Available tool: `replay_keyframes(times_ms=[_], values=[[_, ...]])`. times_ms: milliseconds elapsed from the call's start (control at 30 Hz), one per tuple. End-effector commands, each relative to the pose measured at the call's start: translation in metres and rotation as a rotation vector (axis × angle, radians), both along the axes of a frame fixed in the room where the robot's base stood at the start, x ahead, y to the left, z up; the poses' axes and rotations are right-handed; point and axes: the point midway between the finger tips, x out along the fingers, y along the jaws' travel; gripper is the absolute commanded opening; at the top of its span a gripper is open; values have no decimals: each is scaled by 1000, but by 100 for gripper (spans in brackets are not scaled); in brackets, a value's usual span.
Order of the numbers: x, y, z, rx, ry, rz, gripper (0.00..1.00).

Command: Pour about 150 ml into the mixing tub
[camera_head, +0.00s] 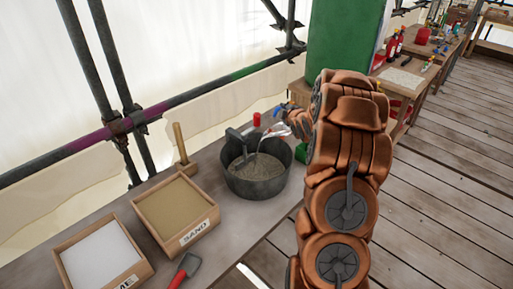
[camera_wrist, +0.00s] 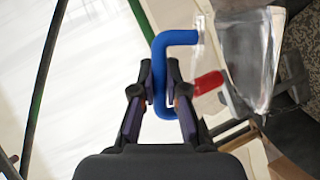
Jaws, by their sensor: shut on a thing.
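The mixing tub (camera_head: 262,188) is a dark grey round tub on the bench in the head view, with a grey-brown grainy mix in it. My gripper (camera_wrist: 160,82) is shut on the blue handle of a clear jug (camera_wrist: 250,55). In the head view the jug (camera_head: 274,131) is held tilted above the tub's far right rim, its body towards the tub. I cannot tell whether liquid is flowing, nor read the level in the jug. A dark tool (camera_head: 238,139) stands in the tub's far left part.
A wooden sand box (camera_head: 178,208) and a box of white powder (camera_head: 100,258) stand left of the tub. A wooden-handled tool (camera_head: 181,148) stands behind them. A red-handled trowel (camera_head: 185,268) lies in front. A small red object (camera_head: 256,119) is behind the tub. Scaffold poles run behind the bench.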

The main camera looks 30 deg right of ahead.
Motion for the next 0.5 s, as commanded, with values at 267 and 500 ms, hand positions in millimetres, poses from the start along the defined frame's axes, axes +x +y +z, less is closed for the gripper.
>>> replay_keyframes(times_ms=[267,500], values=[[0,2,2,-20,0,1,0],[0,-4,5,29,-1,-2,0]])
